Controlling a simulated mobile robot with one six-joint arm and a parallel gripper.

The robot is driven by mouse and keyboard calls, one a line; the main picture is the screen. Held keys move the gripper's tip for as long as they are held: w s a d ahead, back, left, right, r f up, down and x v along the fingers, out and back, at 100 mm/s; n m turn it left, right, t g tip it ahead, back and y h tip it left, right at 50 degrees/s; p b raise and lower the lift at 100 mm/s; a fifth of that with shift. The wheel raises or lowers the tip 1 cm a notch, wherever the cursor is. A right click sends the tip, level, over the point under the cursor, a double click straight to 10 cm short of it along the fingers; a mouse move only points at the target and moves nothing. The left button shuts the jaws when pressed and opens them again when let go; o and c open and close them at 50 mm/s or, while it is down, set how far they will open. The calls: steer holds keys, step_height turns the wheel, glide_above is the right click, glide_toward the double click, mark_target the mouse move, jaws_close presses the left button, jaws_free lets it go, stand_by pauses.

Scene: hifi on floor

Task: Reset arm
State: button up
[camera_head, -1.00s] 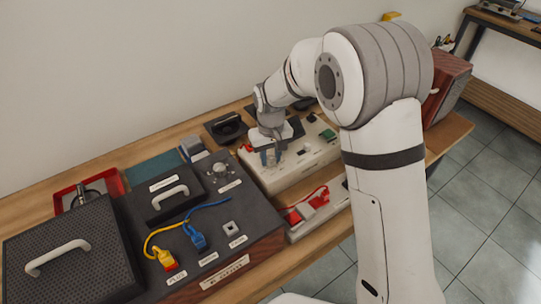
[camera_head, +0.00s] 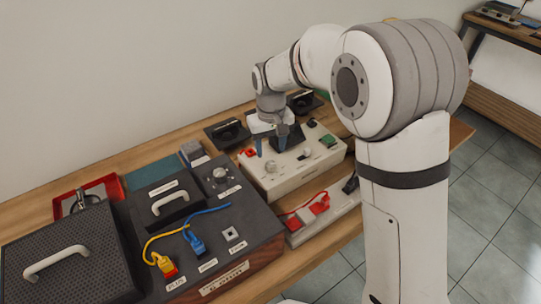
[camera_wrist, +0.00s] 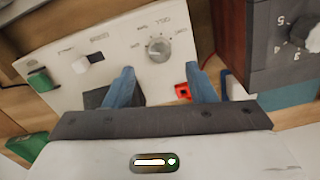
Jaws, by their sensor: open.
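My gripper (camera_head: 272,150) is above the back part of the white control panel box (camera_head: 290,182), with its blue fingers pointing down. In the wrist view my gripper (camera_wrist: 158,80) shows two blue fingers spread apart with nothing between them. A round grey dial (camera_wrist: 158,49) on the panel's face shows beyond the gap between the fingers. A red switch (camera_wrist: 183,91) is close to the right finger. The fingers look apart from the panel, but the exact height cannot be told.
A dark box with a yellow plug (camera_head: 164,265) and a blue plug (camera_head: 198,245) stands left of the white panel. A perforated black box (camera_head: 68,255) is at front left. A red tray (camera_head: 105,186) lies behind it. A power strip (camera_head: 318,214) lies in front of the panel.

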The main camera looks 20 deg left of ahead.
steer(key=shift+r, duration=0.7)
steer(key=shift+d, duration=0.1)
steer(key=s+d+r+m+t, duration=0.1)
steer(key=s+d+r+m, duration=0.2)
steer(key=d, duration=0.6)
steer(key=s+d+r+m, duration=0.1)
steer(key=s+d+r, duration=0.3)
steer(key=d, duration=0.6)
steer(key=s+d+m+t, duration=0.1)
steer(key=s+d+m, duration=0.2)
steer(key=s+d, duration=0.8)
steer(key=shift+s+d+r+t, duration=0.15)
steer(key=shift+s+d+t, duration=0.15)
steer(key=shift+s, duration=0.55)
